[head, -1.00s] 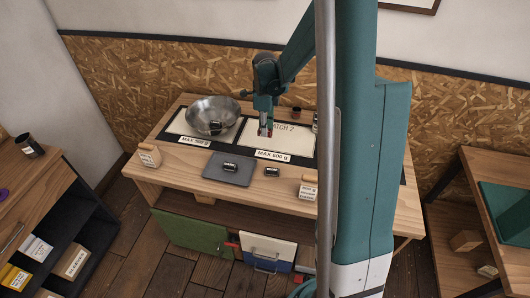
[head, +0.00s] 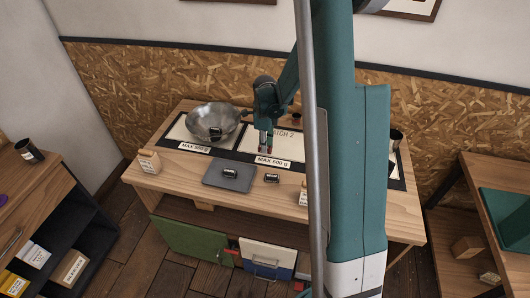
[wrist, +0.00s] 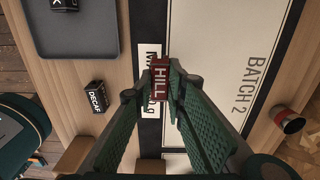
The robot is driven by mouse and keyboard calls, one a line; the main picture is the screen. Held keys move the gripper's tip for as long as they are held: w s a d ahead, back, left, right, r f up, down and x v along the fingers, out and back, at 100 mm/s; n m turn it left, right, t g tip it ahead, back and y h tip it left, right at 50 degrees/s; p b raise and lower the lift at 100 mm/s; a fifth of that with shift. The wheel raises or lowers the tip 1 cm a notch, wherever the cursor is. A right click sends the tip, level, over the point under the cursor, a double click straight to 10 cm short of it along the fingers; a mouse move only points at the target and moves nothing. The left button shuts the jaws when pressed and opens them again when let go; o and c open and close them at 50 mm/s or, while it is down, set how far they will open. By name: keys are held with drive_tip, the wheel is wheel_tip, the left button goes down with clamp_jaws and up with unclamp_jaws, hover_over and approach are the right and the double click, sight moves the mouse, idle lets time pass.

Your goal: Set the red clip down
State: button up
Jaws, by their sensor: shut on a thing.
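The red clip (wrist: 159,82), lettered HILL, is between the fingertips of my gripper (wrist: 161,74) in the wrist view. The fingers are shut on it. In the head view my gripper (head: 267,149) hangs over the workbench, by the front edge of the pale BATCH 2 panel (head: 291,139) and the MAX 600 g label (head: 272,162). The clip covers part of that label in the wrist view. I cannot tell whether the clip touches the surface.
A grey tray (head: 211,179) holding a black block lies in front, with a black DECAF block (wrist: 96,97) beside it. A metal bowl (head: 230,116) stands at the back left. A dark cup with a red band (wrist: 288,122) stands near the panel's far side.

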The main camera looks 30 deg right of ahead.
sight(265, 158)
drive_tip(key=shift+f, duration=0.1)
drive_tip(key=shift+f, duration=1.8)
drive_tip(key=shift+f, duration=0.15)
drive_tip(key=o, duration=0.7)
drive_tip(key=shift+c, duration=0.2)
drive_tip(key=shift+r, duration=0.2)
drive_tip(key=shift+r, duration=6)
